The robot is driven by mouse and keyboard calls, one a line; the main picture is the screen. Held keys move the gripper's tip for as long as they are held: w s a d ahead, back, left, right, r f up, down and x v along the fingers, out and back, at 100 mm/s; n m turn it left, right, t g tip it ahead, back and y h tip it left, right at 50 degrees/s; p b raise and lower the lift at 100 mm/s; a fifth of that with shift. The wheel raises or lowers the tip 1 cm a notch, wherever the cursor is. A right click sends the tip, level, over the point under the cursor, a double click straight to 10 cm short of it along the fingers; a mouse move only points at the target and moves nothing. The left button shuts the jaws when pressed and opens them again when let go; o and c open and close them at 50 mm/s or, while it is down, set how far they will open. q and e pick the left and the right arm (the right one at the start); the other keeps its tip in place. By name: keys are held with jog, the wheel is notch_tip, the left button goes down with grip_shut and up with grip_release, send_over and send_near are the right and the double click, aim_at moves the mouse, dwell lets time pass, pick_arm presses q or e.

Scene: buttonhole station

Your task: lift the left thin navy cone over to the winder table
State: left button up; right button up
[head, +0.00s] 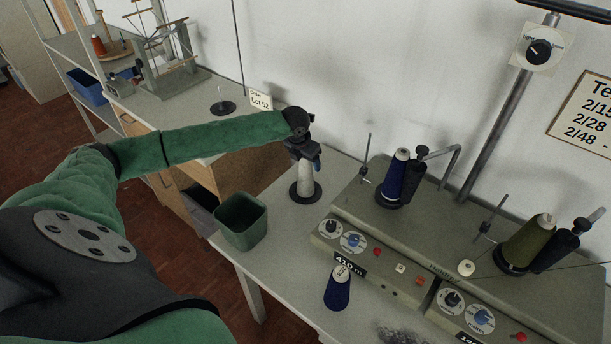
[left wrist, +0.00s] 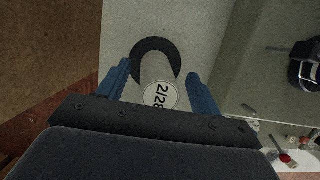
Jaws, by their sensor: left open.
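A navy cone (head: 392,181) stands on the left part of the grey-green machine. A second navy cone (head: 337,291) with a pale labelled top stands on the near table. My left gripper (head: 305,160) is open over a pale grey cone (head: 305,186) on a dark round base. In the left wrist view, the open fingers (left wrist: 160,82) are on either side of the pale cone (left wrist: 157,72), whose top label reads 2/28, with gaps at both sides. The winder table (head: 190,117) is at the back left. My right gripper is not in view.
A green bin (head: 241,222) stands at the table's left edge. The machine (head: 400,245) also carries an olive cone (head: 527,243), with thin posts and knobs. A dark disc with a pin (head: 223,107) and a wooden winder (head: 165,62) stand on the winder table.

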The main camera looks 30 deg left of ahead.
pick_arm(q)
jog(key=c, duration=1.3)
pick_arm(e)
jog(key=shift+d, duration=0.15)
pick_arm(q)
jog(key=shift+r, duration=0.2)
notch_tip(320, 180, up, 8)
jog(key=b, duration=0.3)
jog(key=shift+r, duration=0.1)
notch_tip(320, 180, up, 2)
jog(key=shift+r, duration=0.15)
jog(key=shift+r+p, duration=1.25)
jog(key=shift+p, duration=0.5)
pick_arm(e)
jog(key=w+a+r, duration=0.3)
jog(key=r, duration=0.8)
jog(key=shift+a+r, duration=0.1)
